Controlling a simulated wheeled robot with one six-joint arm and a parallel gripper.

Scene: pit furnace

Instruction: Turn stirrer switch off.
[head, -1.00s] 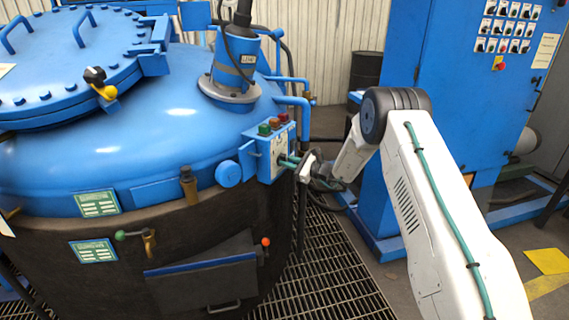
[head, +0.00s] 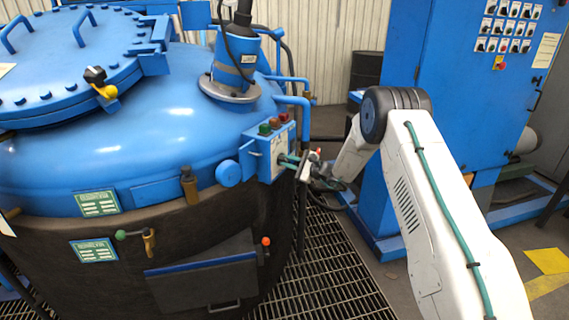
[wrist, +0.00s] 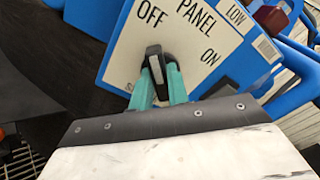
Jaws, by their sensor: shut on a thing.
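The stirrer switch (wrist: 154,65) is a black rotary knob with a light stripe on a white panel face (wrist: 186,40), which shows large in the wrist view. OFF is printed at the knob's upper left and ON at its right. The stripe points up, slightly left, between the two words. My gripper (wrist: 158,82) has teal fingers shut on the knob from below. In the head view my gripper (head: 287,160) reaches the front of the blue switch box (head: 264,153) on the vessel's side; the knob is hidden there by the fingers.
Green and red buttons (head: 274,124) sit atop the switch box. The blue furnace vessel (head: 150,150) fills the left. A blue electrical cabinet (head: 450,90) stands at the right. Floor grating (head: 335,270) lies below. A pipe (head: 300,110) runs behind the box.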

